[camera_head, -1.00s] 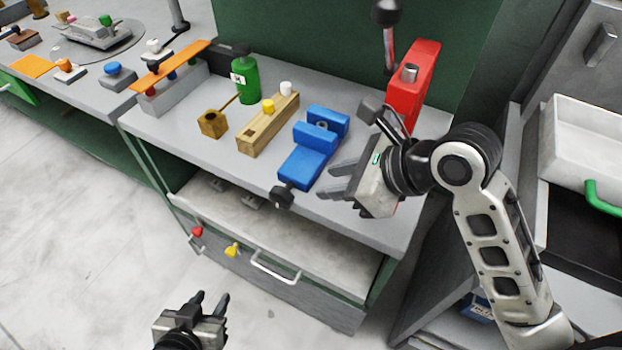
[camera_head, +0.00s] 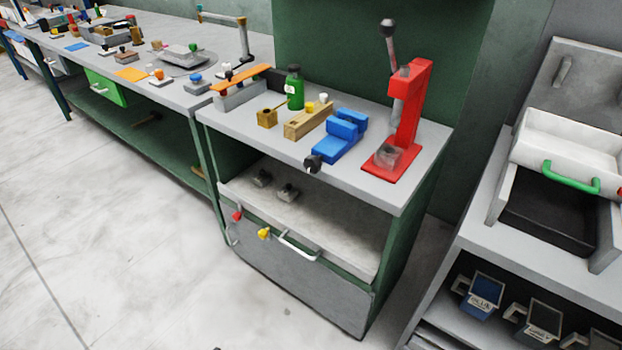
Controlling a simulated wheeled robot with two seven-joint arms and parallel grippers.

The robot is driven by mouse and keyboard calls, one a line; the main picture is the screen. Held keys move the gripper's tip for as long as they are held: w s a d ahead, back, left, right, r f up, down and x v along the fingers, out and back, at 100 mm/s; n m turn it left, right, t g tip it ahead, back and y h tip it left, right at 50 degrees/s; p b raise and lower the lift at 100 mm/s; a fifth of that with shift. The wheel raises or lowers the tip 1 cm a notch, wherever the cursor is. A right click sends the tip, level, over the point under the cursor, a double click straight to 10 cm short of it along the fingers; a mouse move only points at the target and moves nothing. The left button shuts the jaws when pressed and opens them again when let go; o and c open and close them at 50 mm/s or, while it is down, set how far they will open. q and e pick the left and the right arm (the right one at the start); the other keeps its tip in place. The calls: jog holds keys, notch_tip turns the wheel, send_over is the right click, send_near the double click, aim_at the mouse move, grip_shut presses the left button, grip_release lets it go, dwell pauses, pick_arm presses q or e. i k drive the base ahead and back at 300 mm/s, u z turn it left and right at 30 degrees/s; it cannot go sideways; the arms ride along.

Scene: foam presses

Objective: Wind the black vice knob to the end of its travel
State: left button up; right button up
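The blue vice (camera_head: 340,138) stands on the grey top of the green cabinet, left of a red press. Its black knob (camera_head: 313,163) sticks out at the front left end, at the front edge of the cabinet top. The vice jaws show a gap between them, but how far the screw is wound cannot be told from here. Neither of my grippers is in view, and nothing touches the knob.
The red press (camera_head: 405,120) stands close on the right of the vice. A wooden block (camera_head: 308,122) and green bottle (camera_head: 294,88) stand on its left. Floor at the left is clear.

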aim_at(312, 163)
jog(key=u, duration=1.25)
jog(key=i, duration=0.9)
jog(key=z, duration=0.7)
